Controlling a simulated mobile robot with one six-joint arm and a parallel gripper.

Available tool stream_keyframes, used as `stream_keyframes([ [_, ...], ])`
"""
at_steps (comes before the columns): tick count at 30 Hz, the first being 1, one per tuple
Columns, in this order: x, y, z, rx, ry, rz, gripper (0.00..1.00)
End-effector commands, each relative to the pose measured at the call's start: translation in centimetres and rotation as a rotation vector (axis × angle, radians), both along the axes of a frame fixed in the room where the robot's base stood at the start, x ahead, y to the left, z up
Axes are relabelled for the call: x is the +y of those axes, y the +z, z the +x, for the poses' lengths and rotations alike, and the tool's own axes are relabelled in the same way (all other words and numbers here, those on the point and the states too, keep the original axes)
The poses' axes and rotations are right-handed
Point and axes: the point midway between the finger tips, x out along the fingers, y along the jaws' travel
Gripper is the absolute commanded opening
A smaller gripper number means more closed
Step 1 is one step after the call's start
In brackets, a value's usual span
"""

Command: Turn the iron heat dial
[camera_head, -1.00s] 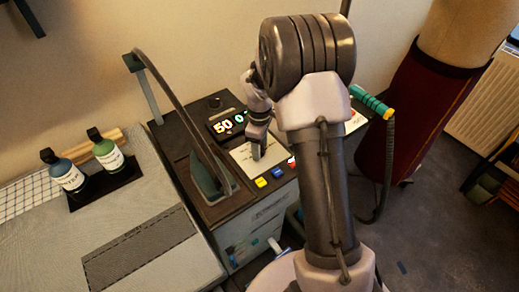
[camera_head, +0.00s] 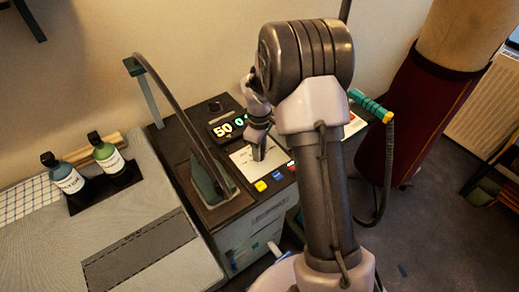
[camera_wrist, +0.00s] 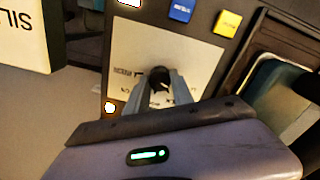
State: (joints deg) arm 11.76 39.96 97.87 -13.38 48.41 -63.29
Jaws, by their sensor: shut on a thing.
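The iron heat dial (camera_wrist: 158,77) is a small dark round knob on a pale label plate, seen in the wrist view. My gripper (camera_wrist: 160,88) has its two grey fingers on either side of the knob and is shut on it. In the head view my gripper (camera_head: 260,152) points down at the pale plate (camera_head: 243,161) on the dark control panel. The knob is hidden there behind the fingers. The iron (camera_head: 210,178) stands on the panel to the left of my gripper. The knob's pointer direction is not clear.
A lit display (camera_head: 227,127) stands behind the plate. Yellow (camera_head: 261,186) and blue (camera_head: 277,175) buttons line the panel's front edge. Two bottles (camera_head: 106,156) stand on the grey board at left. A teal-handled hose (camera_head: 371,105) lies at the right, beside a dress form (camera_head: 425,105).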

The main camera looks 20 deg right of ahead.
Motion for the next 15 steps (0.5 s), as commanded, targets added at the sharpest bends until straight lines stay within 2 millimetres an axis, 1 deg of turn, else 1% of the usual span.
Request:
stream_keyframes([
  [15,-0.05,0.08,0.08,-0.001,-0.464,0.000,0.00],
])
